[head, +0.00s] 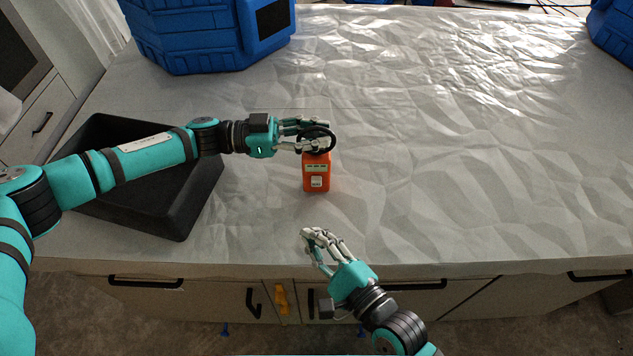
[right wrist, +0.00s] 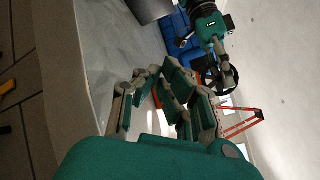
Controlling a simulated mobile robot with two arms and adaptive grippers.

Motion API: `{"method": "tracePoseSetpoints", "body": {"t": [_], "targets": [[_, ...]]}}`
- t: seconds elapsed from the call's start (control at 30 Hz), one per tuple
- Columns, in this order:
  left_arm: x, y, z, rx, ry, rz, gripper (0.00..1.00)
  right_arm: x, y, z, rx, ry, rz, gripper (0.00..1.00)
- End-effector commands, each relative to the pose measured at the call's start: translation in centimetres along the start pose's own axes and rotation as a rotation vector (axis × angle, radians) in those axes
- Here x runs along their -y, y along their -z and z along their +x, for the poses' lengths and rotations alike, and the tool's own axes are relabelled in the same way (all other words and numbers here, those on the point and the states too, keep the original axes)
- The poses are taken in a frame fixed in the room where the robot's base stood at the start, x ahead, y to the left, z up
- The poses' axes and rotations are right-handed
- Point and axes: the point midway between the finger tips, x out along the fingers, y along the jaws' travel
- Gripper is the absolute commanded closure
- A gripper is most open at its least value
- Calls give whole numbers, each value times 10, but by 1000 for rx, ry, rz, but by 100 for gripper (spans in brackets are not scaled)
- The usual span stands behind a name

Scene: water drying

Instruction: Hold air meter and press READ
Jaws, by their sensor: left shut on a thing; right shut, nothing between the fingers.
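The orange air meter (head: 316,172) stands upright on the table in the head view. It has a small display strip and a pale button on its front, and a black ring at its top. My left gripper (head: 316,143) is shut on the top of the meter, by the black ring.
A black tray (head: 190,218) lies on the table at the left, under my left arm. A large blue container (head: 200,35) stands at the back left and another blue one (head: 615,30) at the back right. The silvery table (head: 470,150) is clear right of the meter.

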Motion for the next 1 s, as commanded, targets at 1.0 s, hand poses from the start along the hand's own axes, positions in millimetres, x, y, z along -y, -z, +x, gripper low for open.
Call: {"method": "tracePoseSetpoints", "body": {"t": [1.0], "targets": [[0,0,0,0,0,0,100,38,38,70,-2,1,0,100]]}}
